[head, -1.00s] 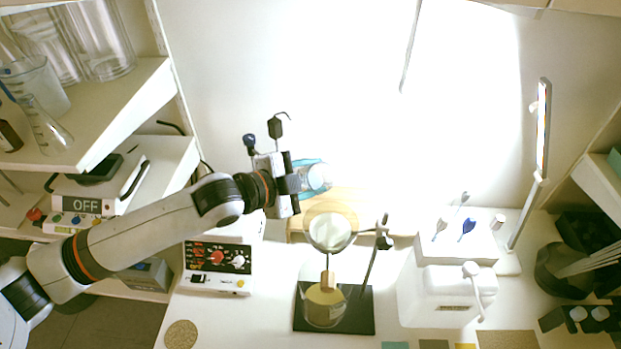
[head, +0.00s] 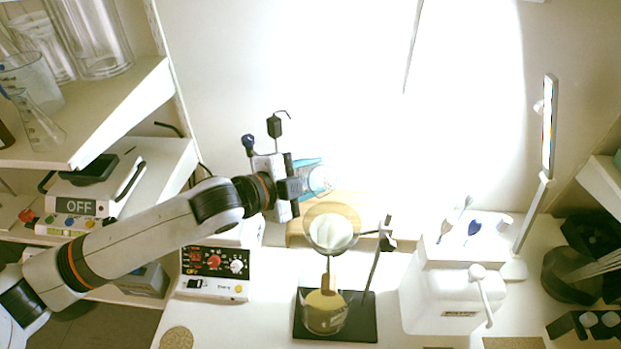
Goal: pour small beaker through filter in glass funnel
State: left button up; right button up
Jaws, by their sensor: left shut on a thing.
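My left gripper (head: 296,186) is shut on a small clear beaker (head: 321,180) with blue at its side. It holds the beaker tilted, up and to the left of the glass funnel (head: 318,241). A pale filter (head: 330,230) sits inside the funnel. The funnel is held by a ring on a stand (head: 374,265) with a dark base. Below the funnel stands a glass vessel (head: 324,318) with yellowish contents. I cannot tell whether liquid is leaving the beaker. My right gripper is not in view.
A control box with knobs (head: 216,264) stands left of the stand. A white box-shaped device with a lever (head: 453,298) stands to the right. A wooden board (head: 296,227) lies behind the funnel. Shelves (head: 113,116) with glassware are at the left.

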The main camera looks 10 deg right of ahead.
aim_at(308, 175)
pick_arm(q)
jog(key=shift+r+m+t+b, duration=0.45)
jog(key=shift+m+b, duration=0.25)
jog(key=shift+b, duration=0.45)
jog(key=shift+r+m+t, duration=0.35)
jog(key=shift+r+m, duration=0.05)
jog(key=shift+m, duration=0.2)
jog(key=shift+s+d+r+b, duration=0.1)
jog(key=shift+s+r+b, duration=0.1)
jog(key=shift+s+b, duration=0.15)
jog(key=shift+s+d+r+m+t, duration=0.2)
jog(key=shift+s+m+t, duration=0.25)
jog(key=shift+m, duration=0.15)
dwell(1.0)
jog(key=shift+s+r+m+t+h, duration=0.15)
jog(key=shift+r+m+t+h, duration=0.15)
jog(key=shift+r+m, duration=0.35)
dwell(3.7)
